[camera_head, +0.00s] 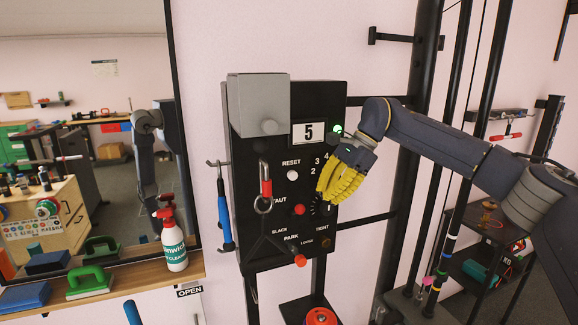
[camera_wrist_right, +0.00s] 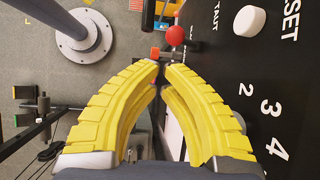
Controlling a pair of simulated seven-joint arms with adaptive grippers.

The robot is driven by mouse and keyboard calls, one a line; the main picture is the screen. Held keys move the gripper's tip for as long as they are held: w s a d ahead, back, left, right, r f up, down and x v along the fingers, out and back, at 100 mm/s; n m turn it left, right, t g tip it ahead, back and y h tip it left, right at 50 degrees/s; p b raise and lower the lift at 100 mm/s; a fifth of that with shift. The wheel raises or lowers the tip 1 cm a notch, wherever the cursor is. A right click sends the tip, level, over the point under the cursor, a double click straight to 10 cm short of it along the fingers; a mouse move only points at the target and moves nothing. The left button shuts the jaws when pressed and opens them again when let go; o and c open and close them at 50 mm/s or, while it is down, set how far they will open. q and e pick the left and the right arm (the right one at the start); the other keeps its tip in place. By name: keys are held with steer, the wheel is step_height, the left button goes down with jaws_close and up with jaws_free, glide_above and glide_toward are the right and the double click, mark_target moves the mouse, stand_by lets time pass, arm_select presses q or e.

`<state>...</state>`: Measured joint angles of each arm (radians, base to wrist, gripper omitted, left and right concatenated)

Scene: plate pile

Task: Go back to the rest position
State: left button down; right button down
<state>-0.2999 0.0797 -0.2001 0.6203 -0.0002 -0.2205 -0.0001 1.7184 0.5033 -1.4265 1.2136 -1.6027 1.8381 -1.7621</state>
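My right gripper (camera_head: 325,198) has yellow ribbed fingers and is in front of the black control panel (camera_head: 262,170), beside the numbers 2, 3 and 4 and close to the round dial. In the right wrist view the fingers (camera_wrist_right: 162,68) curve inward and their tips meet, with nothing visible held between them. The panel (camera_wrist_right: 225,60) runs along the right side of that view. The dial is partly hidden behind the fingers in the head view. My left gripper is not in view there.
The panel carries a grey box (camera_head: 262,103), a display reading 5 (camera_head: 308,132), a lit green light (camera_head: 337,129), a white reset button (camera_head: 292,175) and a red knob (camera_head: 299,209). Black uprights stand behind my right arm. A spray bottle (camera_head: 174,240) stands on the left shelf.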

steer(key=a+f+t+y, duration=0.1)
steer(key=a+f+t, duration=0.1)
steer(key=f, duration=1)
steer(key=shift+s+a+f+n, duration=0.25)
steer(key=shift+a+n, duration=0.15)
steer(key=shift+a, duration=0.45)
steer(key=shift+r, duration=0.1)
